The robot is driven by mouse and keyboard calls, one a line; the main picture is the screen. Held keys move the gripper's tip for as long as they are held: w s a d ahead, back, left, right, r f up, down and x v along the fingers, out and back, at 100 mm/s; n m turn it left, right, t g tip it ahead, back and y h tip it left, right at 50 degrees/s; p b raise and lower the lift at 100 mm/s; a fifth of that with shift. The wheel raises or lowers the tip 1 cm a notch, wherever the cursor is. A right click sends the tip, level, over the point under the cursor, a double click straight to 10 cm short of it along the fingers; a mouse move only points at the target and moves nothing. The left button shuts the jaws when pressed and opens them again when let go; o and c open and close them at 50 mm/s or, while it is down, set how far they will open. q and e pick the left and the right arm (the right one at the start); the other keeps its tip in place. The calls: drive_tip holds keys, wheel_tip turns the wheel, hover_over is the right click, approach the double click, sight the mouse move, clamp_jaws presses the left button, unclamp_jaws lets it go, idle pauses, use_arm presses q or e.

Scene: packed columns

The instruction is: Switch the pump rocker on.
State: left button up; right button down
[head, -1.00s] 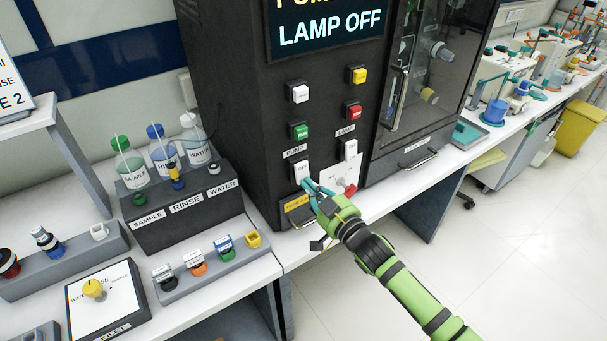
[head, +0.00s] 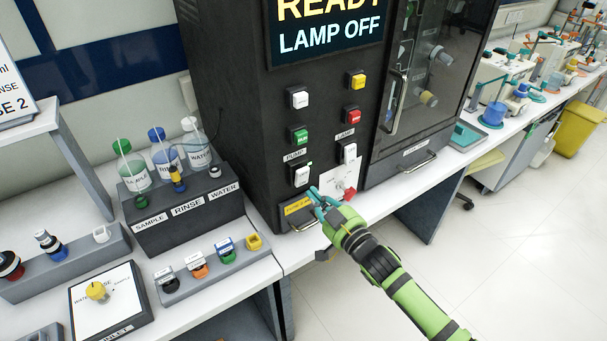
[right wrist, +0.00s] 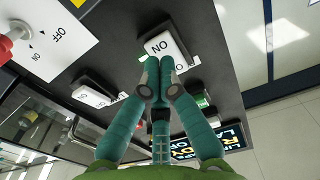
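The pump rocker (head: 301,176) is a white switch in a black frame under the PUMP label on the dark cabinet front. In the right wrist view the rocker (right wrist: 165,47) shows the word ON, upside down. My right gripper (head: 317,197) is just below and right of the rocker in the head view. In the right wrist view the gripper's (right wrist: 158,76) teal fingertips are together with nothing between them, close to the rocker; contact cannot be told. The cabinet screen (head: 328,30) reads READY and LAMP OFF. My left gripper is not in view.
The white lamp rocker (head: 348,153) is up and right of the pump rocker. A white plate with a red knob (head: 349,193) is right of my gripper. Green, white, yellow and red buttons sit above. Labelled bottles stand on a rack (head: 187,222) at left.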

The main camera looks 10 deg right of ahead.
drive_tip(key=p+v, duration=0.1)
drive_tip(key=v, duration=0.3)
drive_tip(key=shift+p, duration=0.35)
drive_tip(key=s+d+f+m+g+h+b, duration=0.1)
drive_tip(key=s+d+f+g+h, duration=0.3)
drive_tip(key=f, duration=0.7)
drive_tip(key=s+f+g+y, duration=0.1)
drive_tip(key=s+f, duration=0.5)
drive_tip(key=f, duration=0.6)
drive_tip(key=s+d+f+m+g+h+b, duration=0.1)
drive_tip(key=s+d+f+g+h, duration=0.15)
drive_tip(key=s+f, duration=0.6)
drive_tip(key=s+f+g, duration=0.2)
drive_tip(key=s+f, duration=0.4)
drive_tip(key=s, duration=0.3)
drive_tip(key=s+f+g, duration=0.3)
drive_tip(key=s+f, duration=0.2)
drive_tip(key=s, duration=0.4)
drive_tip(key=s+a+f+g, duration=0.1)
drive_tip(key=s+f+g, duration=0.2)
drive_tip(key=s+f, duration=0.3)
drive_tip(key=s, duration=0.3)
drive_tip(key=shift+s+f+h, duration=0.15)
drive_tip(key=shift+f+h, duration=0.2)
drive_tip(key=shift+f, duration=0.05)
